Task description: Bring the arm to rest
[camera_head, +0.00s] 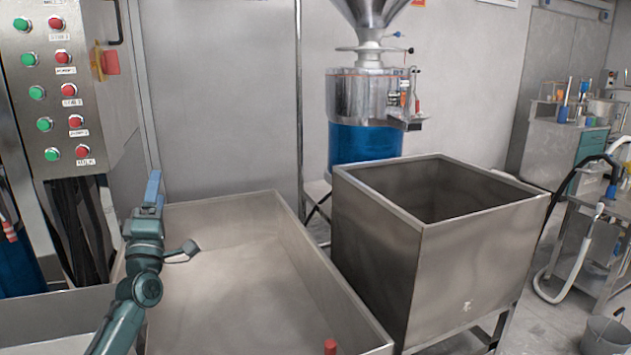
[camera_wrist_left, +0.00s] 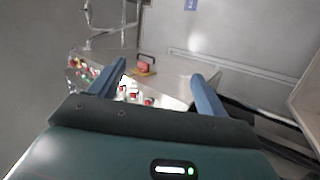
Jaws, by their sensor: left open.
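My left arm comes in from the lower left in the head view, and its gripper (camera_head: 154,187) points up, over the left side of the metal trough. In the left wrist view the two blue fingers of this gripper (camera_wrist_left: 164,85) stand apart with nothing between them. Behind the fingers shows the control box with red and green buttons (camera_wrist_left: 140,93), seen tilted. My right gripper is in neither view.
The control box (camera_head: 60,80) is close to the left gripper. The wide metal trough (camera_head: 240,270) looks empty. A side bench (camera_head: 570,140) is at the far right.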

